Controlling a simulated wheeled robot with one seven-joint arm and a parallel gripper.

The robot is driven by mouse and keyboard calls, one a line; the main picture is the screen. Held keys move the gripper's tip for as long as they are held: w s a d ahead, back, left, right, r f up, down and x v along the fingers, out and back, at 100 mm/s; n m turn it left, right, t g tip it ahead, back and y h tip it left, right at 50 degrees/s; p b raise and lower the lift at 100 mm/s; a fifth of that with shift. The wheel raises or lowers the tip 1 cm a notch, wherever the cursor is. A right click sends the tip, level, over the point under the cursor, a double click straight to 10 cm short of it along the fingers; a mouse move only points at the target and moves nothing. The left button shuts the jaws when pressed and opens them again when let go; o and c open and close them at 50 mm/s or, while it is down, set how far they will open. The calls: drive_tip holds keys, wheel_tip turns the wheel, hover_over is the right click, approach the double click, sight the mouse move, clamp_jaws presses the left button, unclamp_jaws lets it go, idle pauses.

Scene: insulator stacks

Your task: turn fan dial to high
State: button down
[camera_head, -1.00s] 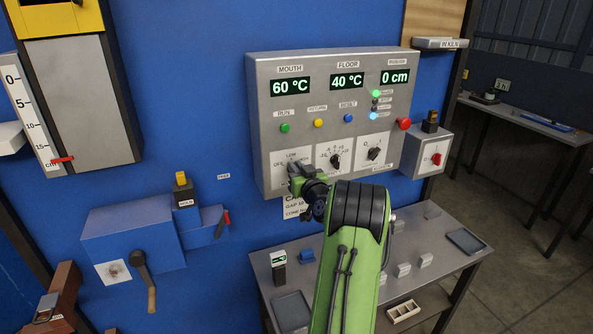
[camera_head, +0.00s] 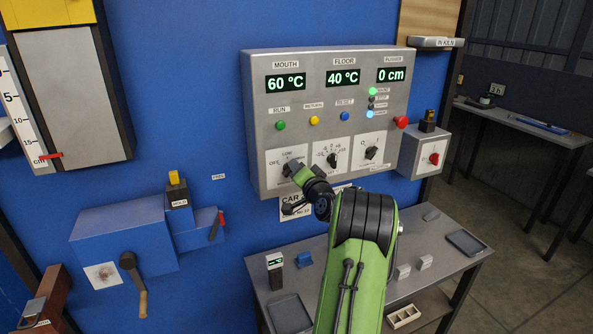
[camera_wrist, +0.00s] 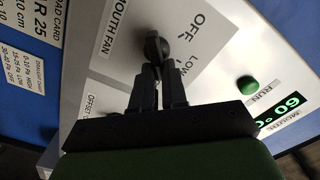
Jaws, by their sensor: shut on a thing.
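The fan dial (camera_wrist: 156,47) is a small black knob on a white plate marked "MOUTH FAN" in the wrist view. "OFF" and "LOW" are printed to its upper right there; a "HIGH" mark is not readable. My gripper (camera_wrist: 157,72) has its two dark fingers close together on the knob. The knob's exact pointing direction is unclear behind the fingers. In the head view my gripper (camera_head: 292,172) reaches the lower left plate of the grey control panel (camera_head: 260,100), and my green wrist hides part of that plate.
Two other dials, the offset dial (camera_head: 332,160) and another dial (camera_head: 371,153), sit to the right on the panel. Green RUN (camera_head: 280,126), yellow (camera_head: 314,121) and blue (camera_head: 348,116) buttons are above. A red button (camera_head: 401,122) is at the right edge. A grey table (camera_head: 345,260) stands below.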

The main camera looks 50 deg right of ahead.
drive_tip(key=shift+m, duration=0.9)
drive_tip(key=c, duration=1.2)
unclamp_jaws()
drive_tip(key=shift+o, duration=0.2)
drive_tip(key=shift+w+d+f, duration=0.15)
drive_tip(key=shift+f, duration=0.05)
drive_tip(key=b+v, duration=0.4)
drive_tip(key=v, duration=1.1)
drive_tip(key=shift+s+a+b, duration=0.2)
drive_tip(key=shift+s+b, duration=0.1)
